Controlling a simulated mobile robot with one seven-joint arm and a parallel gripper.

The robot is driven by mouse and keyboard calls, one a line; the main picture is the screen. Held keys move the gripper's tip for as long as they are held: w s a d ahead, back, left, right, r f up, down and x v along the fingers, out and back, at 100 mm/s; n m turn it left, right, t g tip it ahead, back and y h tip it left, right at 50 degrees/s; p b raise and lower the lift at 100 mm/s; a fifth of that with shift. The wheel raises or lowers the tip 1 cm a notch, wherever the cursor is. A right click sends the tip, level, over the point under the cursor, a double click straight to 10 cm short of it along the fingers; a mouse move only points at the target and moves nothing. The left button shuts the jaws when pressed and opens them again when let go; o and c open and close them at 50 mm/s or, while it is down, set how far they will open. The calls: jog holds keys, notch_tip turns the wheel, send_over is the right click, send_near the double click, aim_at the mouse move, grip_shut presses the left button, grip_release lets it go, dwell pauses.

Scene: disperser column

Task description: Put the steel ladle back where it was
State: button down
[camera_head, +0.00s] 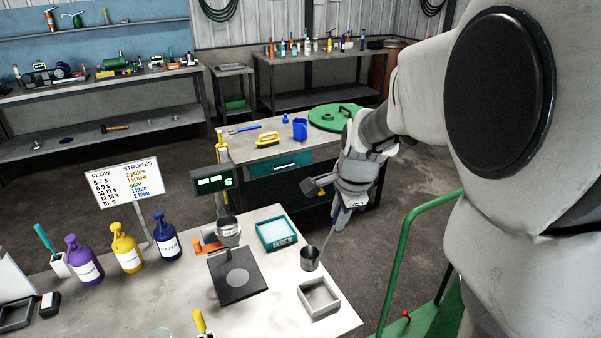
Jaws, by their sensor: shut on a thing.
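My gripper (347,212) is at the right edge of the near table, pointing down. It is shut on the thin handle of the steel ladle (311,259). The handle slants down and left from my gripper to the ladle's round steel cup. The cup is upright, between the teal tray (291,240) and the grey square tray (336,306). I cannot tell whether its base touches the table or hangs just above it. The fingertips are small and partly hidden by the gripper body. No marked place for the ladle can be made out.
A steel cup (228,232) sits by the digital display (212,181), behind a dark plate (238,290). Purple (84,262), yellow (126,249) and blue (166,240) bottles stand left. A green rail (400,250) stands right. A side table holds a green lid (335,117).

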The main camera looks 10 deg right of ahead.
jog(key=shift+a+f, duration=0.1)
jog(key=shift+f, duration=1.95)
jog(key=shift+w, duration=0.1)
jog(key=shift+f+b, duration=0.45)
jog(key=shift+b, duration=0.1)
jog(key=c, duration=0.7)
grip_release()
